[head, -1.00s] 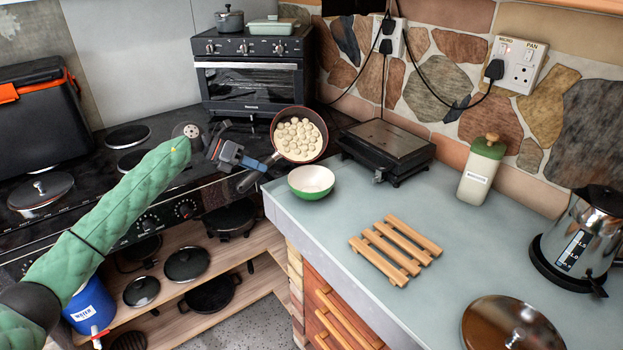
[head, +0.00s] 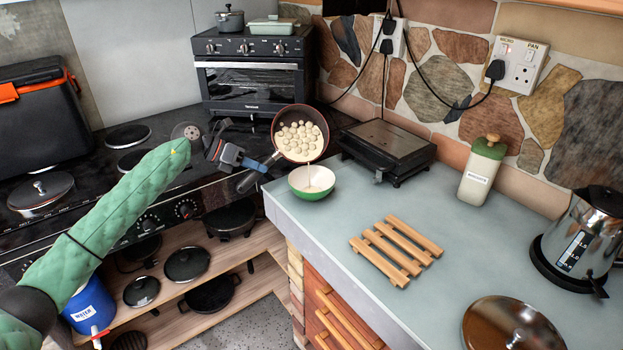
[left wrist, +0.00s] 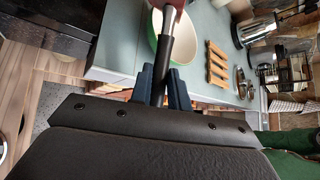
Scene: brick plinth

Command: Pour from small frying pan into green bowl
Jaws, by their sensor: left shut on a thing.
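The small frying pan (head: 300,146) is held tilted above the counter's left end, its inside facing me, with several round pale pieces in creamy liquid. A thin pale stream runs from its lower rim into the green bowl (head: 299,191), which stands upright on the counter corner and is white inside. My left gripper (head: 242,163) is shut on the pan's handle (head: 260,172). In the left wrist view the handle (left wrist: 168,45) rises from between the blue fingers (left wrist: 159,80), with the bowl (left wrist: 155,35) behind it. My right gripper is not in view.
A black grill (head: 388,150) stands right of the pan. A wooden slatted trivet (head: 395,250), a lidded jar (head: 481,170), a kettle (head: 583,235) and a round lid (head: 512,325) are farther right. A toaster oven (head: 254,75) stands behind. The counter around the trivet is clear.

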